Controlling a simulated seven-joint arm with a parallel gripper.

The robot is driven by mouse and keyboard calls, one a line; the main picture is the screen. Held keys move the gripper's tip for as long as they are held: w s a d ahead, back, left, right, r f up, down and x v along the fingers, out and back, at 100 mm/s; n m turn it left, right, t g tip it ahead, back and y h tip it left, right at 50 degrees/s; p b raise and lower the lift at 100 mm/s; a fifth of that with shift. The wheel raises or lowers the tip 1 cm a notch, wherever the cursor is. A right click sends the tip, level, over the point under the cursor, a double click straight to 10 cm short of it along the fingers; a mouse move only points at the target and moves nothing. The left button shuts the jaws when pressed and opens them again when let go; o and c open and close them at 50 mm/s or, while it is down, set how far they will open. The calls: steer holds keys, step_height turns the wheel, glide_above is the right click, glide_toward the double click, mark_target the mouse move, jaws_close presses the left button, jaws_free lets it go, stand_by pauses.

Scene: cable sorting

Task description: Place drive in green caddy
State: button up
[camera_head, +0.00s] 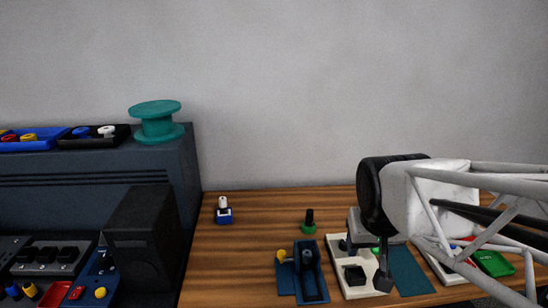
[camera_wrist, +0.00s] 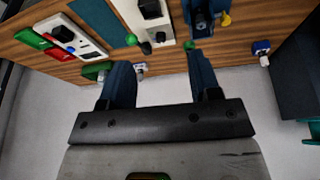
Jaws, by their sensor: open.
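A green tray-like holder (camera_head: 494,262), which looks like the green caddy, lies at the far right of the table. It also shows at the upper left of the wrist view (camera_wrist: 30,38). I cannot tell for sure which small item is the drive. A blue piece with a white top (camera_head: 224,210) stands at the back left, and a green piece with a black stem (camera_head: 308,222) stands near the middle. My gripper (camera_wrist: 158,58) is open and empty above the table, with a small whitish item (camera_wrist: 139,68) seen between its fingers. In the head view my arm hides part of the right side.
A cream board (camera_head: 354,292) with black blocks and a teal mat (camera_head: 411,272) lie under my gripper. A blue fixture (camera_head: 310,272) stands left of them. A red tray (camera_wrist: 60,53) lies beside the green one.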

steer(key=s+a+n+g, duration=0.1)
steer(key=s+a, duration=0.2)
steer(key=s, duration=0.3)
steer(key=shift+s+f+y, duration=0.3)
steer(key=shift+s, duration=0.1)
steer(key=shift+a, duration=0.1)
stand_by(0.7)
